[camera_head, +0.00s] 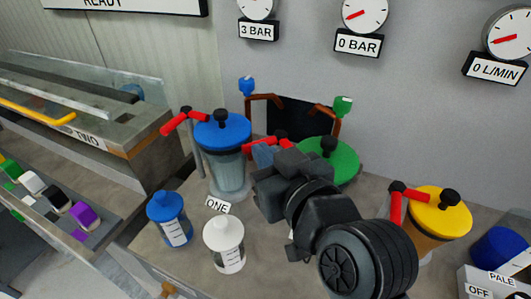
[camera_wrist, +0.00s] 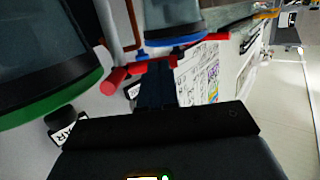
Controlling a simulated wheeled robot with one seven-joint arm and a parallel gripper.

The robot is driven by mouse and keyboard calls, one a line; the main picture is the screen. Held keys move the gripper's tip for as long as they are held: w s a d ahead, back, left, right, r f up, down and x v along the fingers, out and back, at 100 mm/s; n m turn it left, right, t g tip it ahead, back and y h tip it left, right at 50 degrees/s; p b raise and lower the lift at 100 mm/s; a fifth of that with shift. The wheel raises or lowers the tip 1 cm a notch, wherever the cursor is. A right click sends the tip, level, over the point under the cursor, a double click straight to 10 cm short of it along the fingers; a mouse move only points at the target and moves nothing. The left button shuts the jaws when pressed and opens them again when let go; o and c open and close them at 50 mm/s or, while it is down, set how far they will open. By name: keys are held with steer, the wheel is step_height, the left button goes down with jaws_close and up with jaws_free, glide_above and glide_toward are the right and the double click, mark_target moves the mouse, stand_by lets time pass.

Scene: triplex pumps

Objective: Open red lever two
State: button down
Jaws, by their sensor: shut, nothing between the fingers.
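Three red levers show in the head view. One (camera_head: 182,122) is by the blue-lidded tank at left, and another (camera_head: 398,200) is by the yellow-lidded tank at right. The middle red lever (camera_head: 267,141) is between the blue and green lids, partly hidden behind my gripper (camera_head: 264,157). In the wrist view, a red lever (camera_wrist: 138,68) lies just beyond the fingertips of my gripper (camera_wrist: 155,88). The fingers are shut and hold nothing. I cannot tell whether they touch the lever. No number label for the middle lever is readable.
The blue-lidded tank (camera_head: 226,165) and green lid (camera_head: 333,160) stand close on either side of my gripper. A blue bottle (camera_head: 170,218) and a white bottle (camera_head: 223,245) stand in front, near the ONE label (camera_head: 217,205). Gauges (camera_head: 365,14) hang on the wall behind.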

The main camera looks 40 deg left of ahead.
steer(key=shift+a, duration=0.85)
steer(key=shift+s, duration=0.1)
